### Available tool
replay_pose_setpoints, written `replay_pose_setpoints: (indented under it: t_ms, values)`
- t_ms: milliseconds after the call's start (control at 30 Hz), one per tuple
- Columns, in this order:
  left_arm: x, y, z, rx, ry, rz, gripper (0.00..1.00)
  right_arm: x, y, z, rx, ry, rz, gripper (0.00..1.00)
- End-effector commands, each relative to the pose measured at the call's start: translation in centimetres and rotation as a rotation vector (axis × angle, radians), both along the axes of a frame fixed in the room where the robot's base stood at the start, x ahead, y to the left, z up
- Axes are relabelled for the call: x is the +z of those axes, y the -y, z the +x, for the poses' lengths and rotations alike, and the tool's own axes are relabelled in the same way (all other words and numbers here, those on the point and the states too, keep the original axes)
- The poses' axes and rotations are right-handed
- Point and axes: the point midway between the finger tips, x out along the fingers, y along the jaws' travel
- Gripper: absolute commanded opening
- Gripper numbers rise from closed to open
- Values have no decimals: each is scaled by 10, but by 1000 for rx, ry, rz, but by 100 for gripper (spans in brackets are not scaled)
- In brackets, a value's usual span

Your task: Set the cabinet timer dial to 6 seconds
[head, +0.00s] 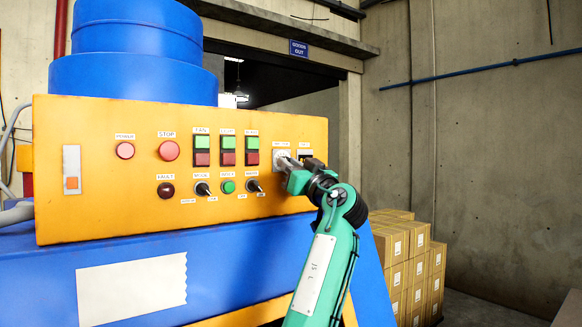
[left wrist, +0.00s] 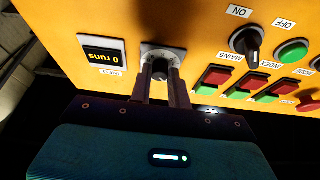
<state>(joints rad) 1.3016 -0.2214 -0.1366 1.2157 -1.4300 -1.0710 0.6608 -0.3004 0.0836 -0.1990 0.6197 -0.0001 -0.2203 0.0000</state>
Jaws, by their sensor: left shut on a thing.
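The timer dial (head: 282,158) sits at the right part of the orange cabinet panel (head: 100,205), on a pale square plate. In the left wrist view the dial (left wrist: 160,69) is a dark knob on a grey plate with small markings too blurred to read. My left gripper (head: 291,169) reaches the dial from the lower right, and in the left wrist view its two fingers (left wrist: 160,80) are shut on the knob, one on each side. The knob's pointer setting cannot be read. My right gripper is not in view.
A black MAINS switch (left wrist: 246,42), green button (left wrist: 291,52) and several red-green switches (left wrist: 215,80) share the panel. Stacked cartons (head: 405,260) stand right of the blue machine (head: 60,275).

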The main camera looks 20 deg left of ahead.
Motion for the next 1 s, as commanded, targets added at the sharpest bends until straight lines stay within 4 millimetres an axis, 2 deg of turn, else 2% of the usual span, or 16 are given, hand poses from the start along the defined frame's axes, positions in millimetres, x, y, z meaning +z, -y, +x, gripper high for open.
replay_pose_setpoints:
  t_ms: [267,533,1000]
  values:
    - [-2,-1,-2,-1,-102,81,0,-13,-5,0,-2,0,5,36]
    - [0,-3,-4,-1,-289,230,0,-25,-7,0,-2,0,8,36]
    - [6,-5,-7,-1,-642,504,0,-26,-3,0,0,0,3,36]
